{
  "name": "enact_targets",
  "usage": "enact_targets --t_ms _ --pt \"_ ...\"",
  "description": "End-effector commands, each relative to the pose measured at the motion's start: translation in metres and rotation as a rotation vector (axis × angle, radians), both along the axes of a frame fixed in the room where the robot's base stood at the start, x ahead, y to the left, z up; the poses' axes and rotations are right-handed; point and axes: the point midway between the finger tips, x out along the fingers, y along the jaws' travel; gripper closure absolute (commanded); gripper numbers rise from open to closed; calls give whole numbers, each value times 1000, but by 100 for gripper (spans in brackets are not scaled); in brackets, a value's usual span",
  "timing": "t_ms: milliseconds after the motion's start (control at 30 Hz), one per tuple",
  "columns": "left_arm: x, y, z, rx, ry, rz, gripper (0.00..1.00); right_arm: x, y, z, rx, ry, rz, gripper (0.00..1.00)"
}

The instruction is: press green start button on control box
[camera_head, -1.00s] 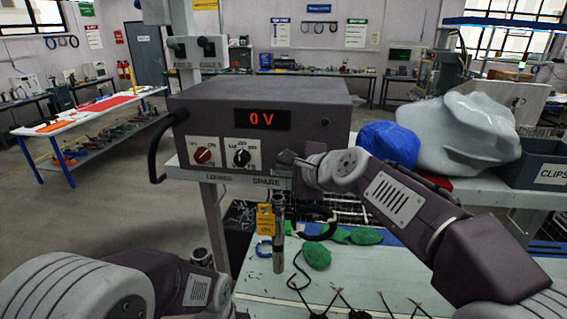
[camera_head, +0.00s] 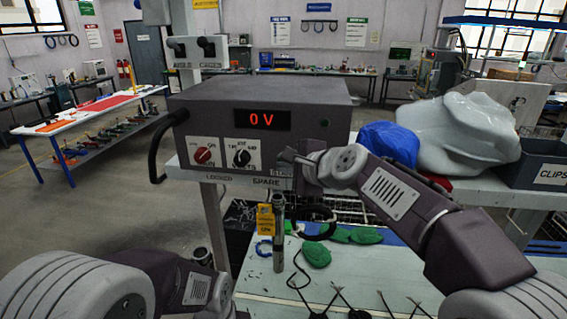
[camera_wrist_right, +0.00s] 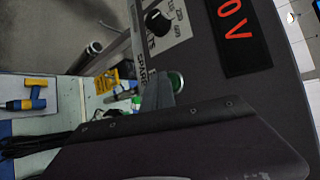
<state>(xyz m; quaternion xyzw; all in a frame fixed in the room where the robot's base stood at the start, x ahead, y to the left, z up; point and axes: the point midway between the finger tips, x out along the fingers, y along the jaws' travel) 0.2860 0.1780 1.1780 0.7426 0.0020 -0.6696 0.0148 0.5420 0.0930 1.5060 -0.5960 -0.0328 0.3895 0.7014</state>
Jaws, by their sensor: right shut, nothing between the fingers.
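The grey control box (camera_head: 262,95) stands on a shelf in front of me, its red display (camera_head: 262,119) reading 0 V. Its front carries a red knob (camera_head: 203,155) and a black knob (camera_head: 241,157). My right gripper (camera_head: 287,156) is shut and empty at the lower right of the box front. The green start button (camera_wrist_right: 176,82) shows in the right wrist view, partly covered, close beside the tip of my right gripper (camera_wrist_right: 157,88). In the head view the gripper hides the button. I cannot tell whether they touch. My left gripper is out of view; only its arm shows.
A blue bag (camera_head: 390,143) and a grey plastic-wrapped bulk (camera_head: 465,135) lie right of the box. A CLIPS bin (camera_head: 545,170) stands at the far right. Below, a metal tube (camera_head: 279,235) stands upright on the bench, near green pieces (camera_head: 316,254) and black cables.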

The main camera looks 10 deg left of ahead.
Motion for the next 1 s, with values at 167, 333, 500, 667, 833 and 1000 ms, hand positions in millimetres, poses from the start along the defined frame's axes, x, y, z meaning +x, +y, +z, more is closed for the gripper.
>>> enact_targets --t_ms 167,333,500,667,833,1000 --pt "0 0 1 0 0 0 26 3 0 0 -1 0 -1 100" --pt "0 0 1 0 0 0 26 5 0 0 -1 0 -1 100" --pt "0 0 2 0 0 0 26 7 0 0 -1 -1 0 100" --pt "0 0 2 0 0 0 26 9 -1 0 -2 -1 -1 100" --pt "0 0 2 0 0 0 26 9 0 0 -1 -1 -1 100" --pt "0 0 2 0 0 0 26 7 0 0 -1 -1 -1 100"
